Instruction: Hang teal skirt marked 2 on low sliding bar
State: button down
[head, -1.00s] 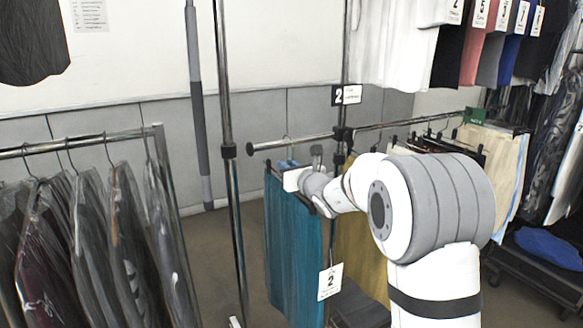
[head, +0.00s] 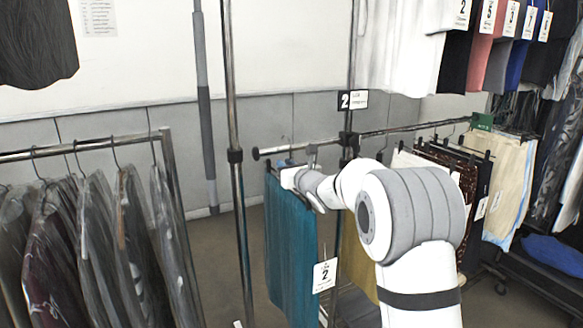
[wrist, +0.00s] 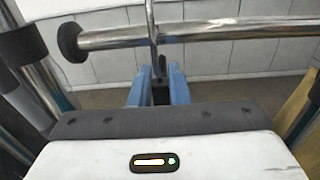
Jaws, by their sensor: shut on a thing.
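The teal skirt (head: 290,245) hangs upright below the left end of the low sliding bar (head: 305,148). Its white tag (head: 325,275) reads 2. My gripper (wrist: 158,92) is shut on the stem of the skirt's hanger (wrist: 155,40), between its blue fingers. In the wrist view the hanger's hook crosses the bar (wrist: 220,32) close to its black end cap (wrist: 70,42); the top of the hook is cut off. I cannot tell whether the hook bears on the bar.
A black sign (head: 351,99) marked 2 is on the rack's post. A mustard garment (head: 358,255) hangs just behind and right of the skirt. Further right are dark and cream garments (head: 505,185). Bagged clothes (head: 95,240) hang on a left rack, with open floor between.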

jog(key=shift+x, duration=0.95)
jog(key=shift+w+a, duration=0.1)
jog(key=shift+f+b, duration=1.6)
jog(key=shift+b, duration=0.55)
jog(key=c, duration=1.3)
grip_release()
jog(key=shift+f, duration=0.1)
